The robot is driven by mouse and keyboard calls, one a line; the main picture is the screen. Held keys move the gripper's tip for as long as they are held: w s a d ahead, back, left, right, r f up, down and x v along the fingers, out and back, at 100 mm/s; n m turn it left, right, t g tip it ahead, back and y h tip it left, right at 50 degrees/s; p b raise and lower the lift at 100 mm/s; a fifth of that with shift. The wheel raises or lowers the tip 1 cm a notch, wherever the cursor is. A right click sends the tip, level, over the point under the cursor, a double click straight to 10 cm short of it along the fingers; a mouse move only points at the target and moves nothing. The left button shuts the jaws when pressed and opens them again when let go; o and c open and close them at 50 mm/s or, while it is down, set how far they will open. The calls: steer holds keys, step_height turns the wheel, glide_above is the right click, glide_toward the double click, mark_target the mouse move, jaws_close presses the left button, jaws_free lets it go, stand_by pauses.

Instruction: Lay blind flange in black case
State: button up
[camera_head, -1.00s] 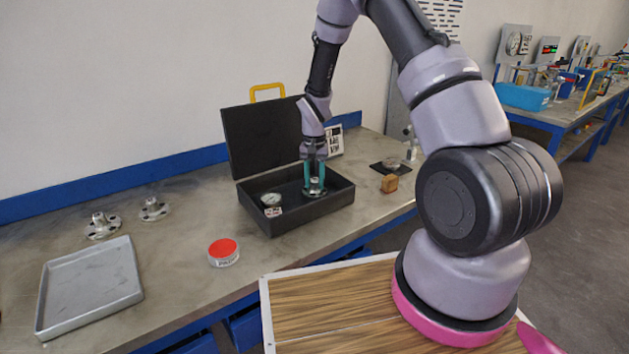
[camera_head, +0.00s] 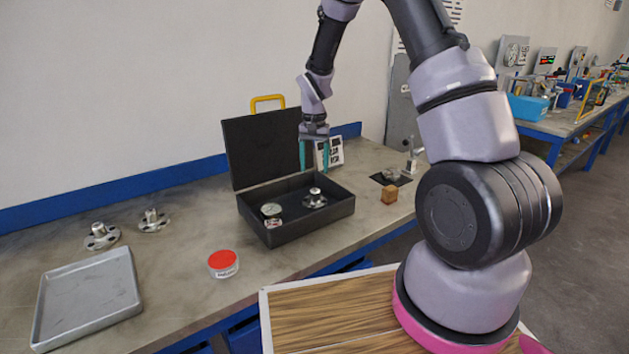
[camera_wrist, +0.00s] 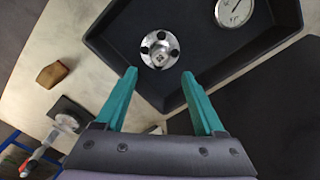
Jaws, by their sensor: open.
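The black case (camera_head: 312,225) stands open on the bench, its lid raised at the back. The blind flange (camera_head: 315,199), a small metal disc with a central knob and bolt holes, lies on the case floor in the right part. It also shows in the wrist view (camera_wrist: 160,50), lying flat with nothing touching it. My gripper (camera_head: 314,170) is open and empty above the case, with its teal fingers spread. In the wrist view, my gripper (camera_wrist: 160,78) has its fingertips apart, just short of the flange in the picture.
A dial gauge (camera_head: 271,210) lies in the left part of the case. Two flanged metal pieces (camera_head: 101,237) (camera_head: 153,221), a grey tray (camera_head: 87,300) and a red-lidded tub (camera_head: 223,263) stand to the left. A wooden block (camera_head: 389,195) is to the right.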

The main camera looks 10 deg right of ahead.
steer(key=s+d+r+t, duration=0.1)
steer(key=s+r, duration=0.2)
steer(key=r, duration=0.5)
steer(key=s+d+r+t+y, duration=0.1)
steer(key=s+r, duration=0.3)
steer(key=r, duration=0.3)
steer(key=s+d+r+t, duration=0.1)
steer(key=s+d+r, duration=0.15)
steer(key=r, duration=0.55)
steer(key=s+r+t, duration=0.1)
steer(key=s+r, duration=0.2)
steer(key=s, duration=0.3)
steer(key=s+r+t, duration=0.1)
steer(key=s+r, duration=0.1)
steer(key=s, duration=0.4)
steer(key=s+d+r+t+y, duration=0.1)
steer(key=s+r+t, duration=0.1)
steer(key=s, duration=0.5)
steer(key=shift+r, duration=0.8)
steer(key=shift+w+d, duration=0.1)
